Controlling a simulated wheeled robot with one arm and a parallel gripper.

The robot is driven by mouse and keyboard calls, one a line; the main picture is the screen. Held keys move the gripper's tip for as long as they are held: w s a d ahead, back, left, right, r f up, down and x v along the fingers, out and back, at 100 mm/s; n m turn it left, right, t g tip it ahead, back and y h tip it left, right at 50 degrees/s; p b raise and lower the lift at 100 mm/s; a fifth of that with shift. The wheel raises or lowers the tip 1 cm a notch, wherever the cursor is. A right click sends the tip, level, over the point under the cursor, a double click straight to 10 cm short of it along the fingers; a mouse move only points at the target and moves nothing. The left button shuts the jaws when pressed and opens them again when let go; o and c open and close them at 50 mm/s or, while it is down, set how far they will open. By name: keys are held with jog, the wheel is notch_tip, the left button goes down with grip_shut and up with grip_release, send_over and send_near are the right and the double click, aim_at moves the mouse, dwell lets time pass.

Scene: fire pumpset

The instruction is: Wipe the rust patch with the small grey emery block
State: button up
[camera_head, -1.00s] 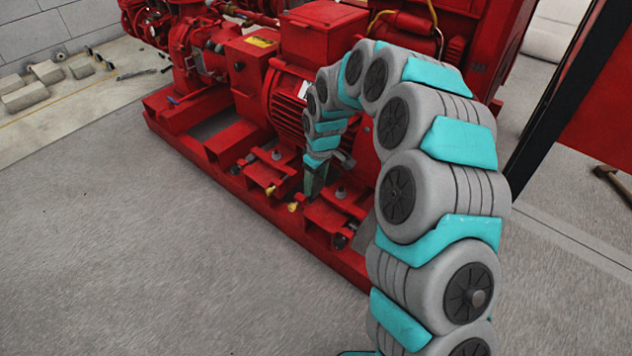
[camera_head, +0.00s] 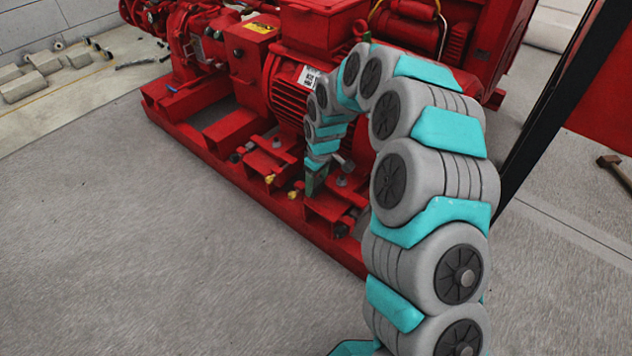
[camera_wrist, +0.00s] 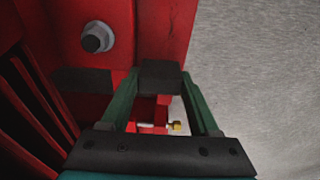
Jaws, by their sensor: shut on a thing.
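My gripper (camera_wrist: 160,85) has two green fingers closed on a small dark grey emery block (camera_wrist: 161,75) at their tips. In the head view my gripper (camera_head: 314,185) points down beside the motor foot, over the red skid; the block is too small to make out there. In the wrist view the block is in front of the red frame, close to its edge; I cannot tell whether it touches. I cannot make out a rust patch for certain. A dark rectangular area (camera_wrist: 80,81) on the red frame, left of the block, may be a gap or shadow.
The red pumpset (camera_head: 320,25) rises behind my gripper. A grey bolt (camera_wrist: 97,37) stands up from the red metal, and a brass fitting (camera_wrist: 175,127) shows between the fingers. Grey floor (camera_head: 150,250) lies open in front. A hammer (camera_head: 612,168) lies at right.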

jog(key=shift+f, duration=0.15)
dwell(0.3)
jog(key=shift+d, duration=0.1)
jog(key=shift+s+d, duration=0.9)
jog(key=shift+d, duration=0.25)
jog(key=shift+s+d, duration=0.85)
jog(key=shift+d, duration=0.25)
jog(key=shift+s+d, duration=0.6)
jog(key=shift+w+a, duration=0.1)
